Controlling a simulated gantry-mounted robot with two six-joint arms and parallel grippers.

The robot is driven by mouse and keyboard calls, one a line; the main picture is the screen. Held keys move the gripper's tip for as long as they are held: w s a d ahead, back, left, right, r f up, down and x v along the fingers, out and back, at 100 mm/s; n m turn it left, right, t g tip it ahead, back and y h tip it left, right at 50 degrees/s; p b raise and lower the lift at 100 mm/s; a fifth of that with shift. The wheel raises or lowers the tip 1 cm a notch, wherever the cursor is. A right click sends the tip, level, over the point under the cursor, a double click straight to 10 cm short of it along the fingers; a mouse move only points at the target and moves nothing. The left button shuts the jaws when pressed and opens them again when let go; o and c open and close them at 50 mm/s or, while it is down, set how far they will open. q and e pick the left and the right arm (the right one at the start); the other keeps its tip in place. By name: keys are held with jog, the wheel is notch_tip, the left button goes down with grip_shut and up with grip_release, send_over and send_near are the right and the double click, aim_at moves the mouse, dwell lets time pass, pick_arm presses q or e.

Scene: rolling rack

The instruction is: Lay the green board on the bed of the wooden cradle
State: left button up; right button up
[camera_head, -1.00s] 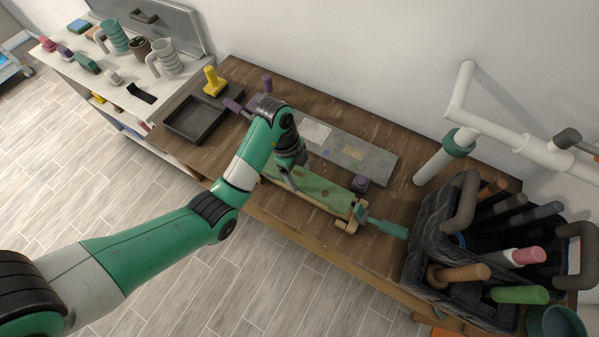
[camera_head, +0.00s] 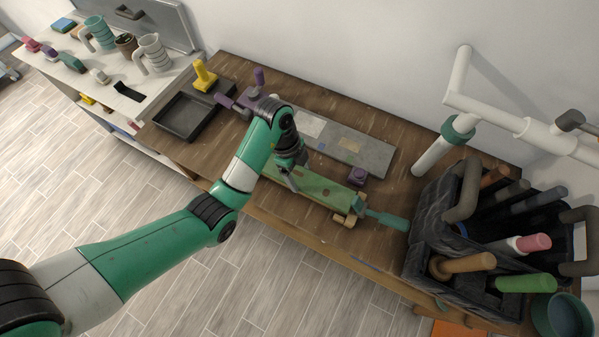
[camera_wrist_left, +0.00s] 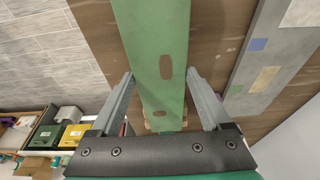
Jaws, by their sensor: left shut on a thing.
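The long green board (camera_head: 325,190) lies lengthwise over the wooden cradle (camera_head: 345,217), near the table's front edge. The board hides most of the cradle; whether it rests fully on the bed I cannot tell. My left gripper (camera_head: 291,184) is shut on the board near its left part in the head view. In the left wrist view the board (camera_wrist_left: 155,60) runs between the two fingers (camera_wrist_left: 160,77), and a bit of the cradle's pale wood (camera_wrist_left: 165,130) shows beneath it. My right gripper is not in view.
A grey slab (camera_head: 345,145) lies behind the board, with a purple block (camera_head: 357,176) nearby. A teal-handled tool (camera_head: 385,219) is at the cradle's right end. A dark tool basket (camera_head: 425,225) stands right, a black tray (camera_head: 183,117) left.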

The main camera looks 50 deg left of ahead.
pick_arm(q)
jog(key=shift+f+b, duration=1.15)
jog(key=o, duration=1.5)
jog(key=p+v, duration=1.1)
jog(key=p, duration=0.1)
jog(key=shift+r, duration=0.35)
